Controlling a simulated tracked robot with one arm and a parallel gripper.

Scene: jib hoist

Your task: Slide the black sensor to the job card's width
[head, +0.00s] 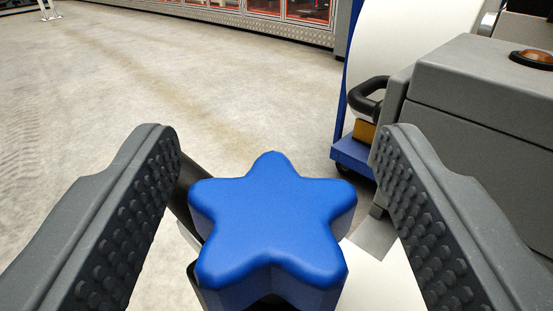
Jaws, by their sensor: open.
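My gripper (275,170) is open, with one dark studded finger at the left and one at the right of the picture. A blue star-shaped knob (272,217) sits between and below the fingers, with a gap visible on both sides. Dark parts show under and behind the knob, mostly hidden by it. I cannot make out a black sensor or a job card in this view.
A grey box-shaped unit (480,95) with an amber dome (535,58) stands close at the right. A blue trolley (351,152) with a black handle is behind it. Cabinets with a metal base (250,25) line the back. Pale floor (200,95) is open at the left and centre.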

